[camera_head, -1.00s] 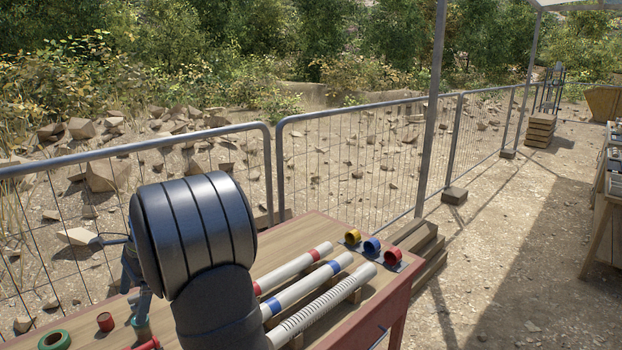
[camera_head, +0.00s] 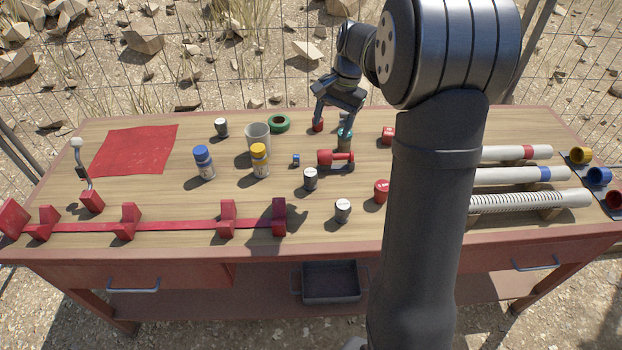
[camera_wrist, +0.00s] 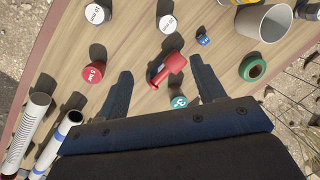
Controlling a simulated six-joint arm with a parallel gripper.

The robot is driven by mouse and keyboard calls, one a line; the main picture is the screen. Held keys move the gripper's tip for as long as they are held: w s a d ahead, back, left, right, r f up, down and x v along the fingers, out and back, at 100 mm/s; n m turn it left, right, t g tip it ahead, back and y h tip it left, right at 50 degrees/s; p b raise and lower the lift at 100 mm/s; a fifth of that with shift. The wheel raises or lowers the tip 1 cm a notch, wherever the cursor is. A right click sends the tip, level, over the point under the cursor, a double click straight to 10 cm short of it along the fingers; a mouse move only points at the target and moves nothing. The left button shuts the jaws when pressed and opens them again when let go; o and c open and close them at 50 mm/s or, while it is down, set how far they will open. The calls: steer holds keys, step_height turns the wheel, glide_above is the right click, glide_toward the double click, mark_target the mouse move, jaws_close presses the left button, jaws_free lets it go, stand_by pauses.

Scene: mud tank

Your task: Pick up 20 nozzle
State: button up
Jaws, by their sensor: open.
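Several small capped cylinders stand on the wooden bench; their print is too small to tell surely which is the 20 nozzle. The front one (camera_wrist: 98,13) and middle one (camera_wrist: 167,24) also show in the wrist view. A red-topped cylinder (camera_head: 381,190) and a teal-topped one (camera_head: 344,143) stand nearby. My gripper (camera_head: 333,122) is open and empty above the back of the bench. In the wrist view, a red tool (camera_wrist: 167,70) lies between its fingers.
Blue-capped (camera_head: 204,163) and yellow-capped (camera_head: 260,160) bottles, a cup (camera_head: 250,132) and a green tape roll (camera_head: 279,123) stand left of the gripper. Pipes (camera_head: 515,175) lie at right. A red rack (camera_head: 160,225) runs along the front left. My arm hides part of the bench.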

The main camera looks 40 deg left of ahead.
mark_target(310, 172)
steer(key=s+a+f+n+t+h, duration=0.1)
steer(key=s+a+f+n+t, duration=0.2)
steer(key=n, duration=1)
steer(key=shift+g, duration=0.5)
steer(key=f, duration=1.1)
steer(key=s+f, duration=0.1)
steer(key=f, duration=0.5)
steer(key=shift+a+f, duration=0.1)
steer(key=shift+a, duration=0.25)
steer(key=c, duration=1.1)
